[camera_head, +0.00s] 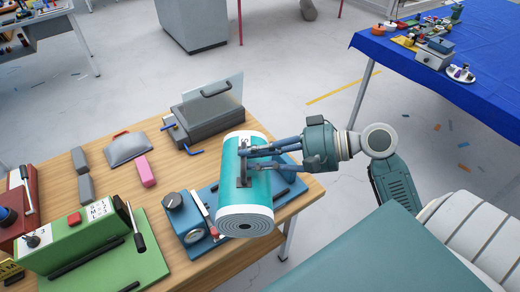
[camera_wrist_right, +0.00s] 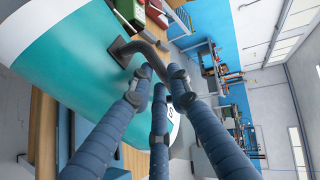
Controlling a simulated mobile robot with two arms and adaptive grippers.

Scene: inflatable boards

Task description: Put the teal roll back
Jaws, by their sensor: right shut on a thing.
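The teal roll (camera_head: 232,195), teal with white ends, is in the head view over the right part of the wooden table (camera_head: 110,190). Its near end shows dark spiral rings. My right gripper (camera_head: 246,164) reaches in from the right and is shut on the dark handle on the roll's side. In the right wrist view, the roll (camera_wrist_right: 60,65) fills the left, and the fingers (camera_wrist_right: 160,88) are around its dark bent handle (camera_wrist_right: 138,50). The roll hides part of the blue board (camera_head: 283,194) behind it; I cannot tell whether they touch. My left gripper is not in view.
A blue pump-like device with a gauge (camera_head: 187,215) is just left of the roll. A grey box with a clear panel (camera_head: 208,112) is behind it. A pink block (camera_head: 146,171), grey bag (camera_head: 128,149) and green unit (camera_head: 80,242) stand left. A blue-covered table (camera_head: 430,65) is back right.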

